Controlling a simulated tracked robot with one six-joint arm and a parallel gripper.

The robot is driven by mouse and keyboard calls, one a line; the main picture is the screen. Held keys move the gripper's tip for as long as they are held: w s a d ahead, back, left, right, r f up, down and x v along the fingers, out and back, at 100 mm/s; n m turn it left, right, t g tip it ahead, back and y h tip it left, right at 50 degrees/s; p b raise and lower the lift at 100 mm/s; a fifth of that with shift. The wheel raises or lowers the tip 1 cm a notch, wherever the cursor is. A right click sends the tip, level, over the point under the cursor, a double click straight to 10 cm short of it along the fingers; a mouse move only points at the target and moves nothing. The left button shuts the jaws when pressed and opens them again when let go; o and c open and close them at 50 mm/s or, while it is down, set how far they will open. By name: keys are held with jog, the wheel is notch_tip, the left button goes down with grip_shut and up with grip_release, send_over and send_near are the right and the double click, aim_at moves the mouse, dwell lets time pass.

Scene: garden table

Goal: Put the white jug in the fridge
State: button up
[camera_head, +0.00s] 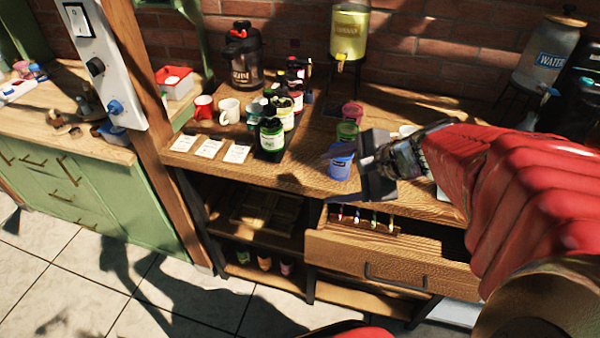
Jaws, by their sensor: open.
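I cannot make out a white jug for certain. A white mug (229,111) stands on the wooden counter beside a red mug. A small piece of something white (408,130) shows behind my arm, mostly hidden. No fridge can be made out. My gripper (352,169) is open over the counter's front edge, its fingers pointing left. A blue cup (341,163) is right by the fingers; I cannot tell whether it is between them or just behind. My red-sleeved arm hides the right part of the counter.
A drawer (390,262) stands open below the counter (310,178). Green and pink cups (352,113) are behind the blue one. Bottles (271,136), a black urn (242,55), a yellow dispenser (348,35) and a water dispenser (548,55) stand farther back. A wooden post (150,120) rises at left.

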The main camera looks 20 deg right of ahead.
jog(key=s+a+r+n+g+h, duration=0.2)
jog(key=s+a+n, duration=0.5)
jog(key=n, duration=1.1)
jog(key=shift+s+a+r+n+h, duration=0.5)
jog(key=shift+s+h, duration=0.8)
jog(key=shift+s, duration=0.75)
jog(key=shift+d+r, duration=0.1)
